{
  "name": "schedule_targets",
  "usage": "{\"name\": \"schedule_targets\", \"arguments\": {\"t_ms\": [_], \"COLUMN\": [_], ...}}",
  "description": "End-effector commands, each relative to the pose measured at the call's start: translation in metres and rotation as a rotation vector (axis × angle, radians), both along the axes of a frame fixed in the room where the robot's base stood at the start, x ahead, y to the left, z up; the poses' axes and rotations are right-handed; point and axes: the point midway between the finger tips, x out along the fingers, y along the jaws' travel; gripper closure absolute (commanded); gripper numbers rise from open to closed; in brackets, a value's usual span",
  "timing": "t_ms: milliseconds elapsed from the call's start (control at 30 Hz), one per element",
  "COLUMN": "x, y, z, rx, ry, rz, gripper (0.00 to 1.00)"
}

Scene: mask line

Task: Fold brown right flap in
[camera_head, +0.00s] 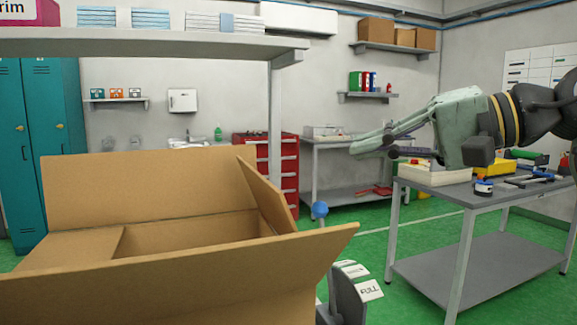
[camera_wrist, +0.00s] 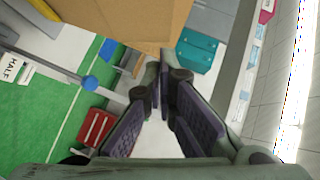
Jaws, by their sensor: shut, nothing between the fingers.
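An open brown cardboard box (camera_head: 160,290) fills the lower left of the head view. Its right flap (camera_head: 268,193) stands up, tilted, at the right end of the opening. The back flap (camera_head: 140,195) stands up behind, and the front flap (camera_head: 180,265) slants outward toward the camera. The left flap (camera_head: 65,250) lies folded in, nearly flat. My gripper (camera_head: 362,147) is shut and empty, to the right of the right flap and higher, apart from it, fingers pointing left. In the wrist view the fingertips (camera_wrist: 160,60) meet just below brown cardboard (camera_wrist: 135,18).
A grey shelf (camera_head: 150,46) with stacked masks overhangs the box at the back. A grey table (camera_head: 480,195) with tools stands below my arm. A blue ball-topped lever (camera_head: 320,209) and a label holder (camera_head: 350,285) stand right of the box. Air between gripper and flap is clear.

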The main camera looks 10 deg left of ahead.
Motion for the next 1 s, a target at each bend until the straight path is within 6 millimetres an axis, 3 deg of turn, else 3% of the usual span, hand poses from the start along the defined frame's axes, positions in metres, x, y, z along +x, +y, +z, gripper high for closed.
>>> {"name": "schedule_targets", "arguments": {"t_ms": [500,700,1000], "x": [0.017,0.003,-0.001], "y": [0.094,0.113,0.12], "z": [-0.024,-0.034,-0.037], "rx": [0.002,0.005,0.007], "ry": [0.0,0.001,0.002], "rz": [0.004,0.003,0.003], "gripper": [1.0,1.0,1.0]}}
